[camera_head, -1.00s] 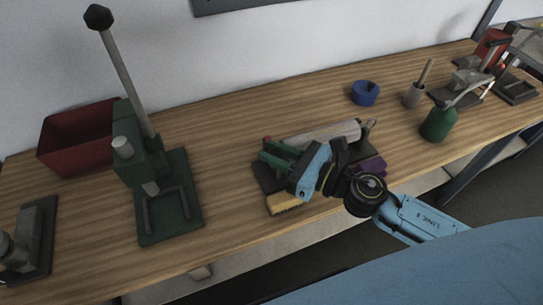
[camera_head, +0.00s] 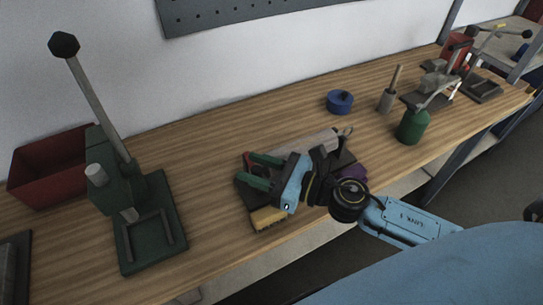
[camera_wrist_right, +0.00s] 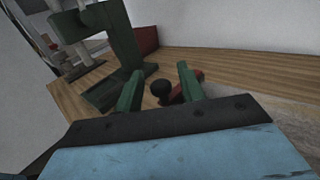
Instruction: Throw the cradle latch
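The cradle (camera_head: 243,193) is a dark base on the bench that bears a long pale grey cylinder (camera_head: 312,142). A red part (camera_head: 247,157), which may be the latch, shows at its left end. My right gripper (camera_head: 259,171) is over the cradle, its two green fingers apart and pointing left. In the right wrist view the fingers (camera_wrist_right: 159,90) stand either side of a black ball knob (camera_wrist_right: 160,88), with a red piece (camera_wrist_right: 190,86) beside it near the right finger. I cannot tell whether either finger touches the knob. My left gripper is out of view.
A green lever press (camera_head: 150,225) stands left, beside a red bin (camera_head: 52,168). A yellow block (camera_head: 268,217) and a purple item (camera_head: 353,172) sit close to the cradle. Bench between press and cradle is clear.

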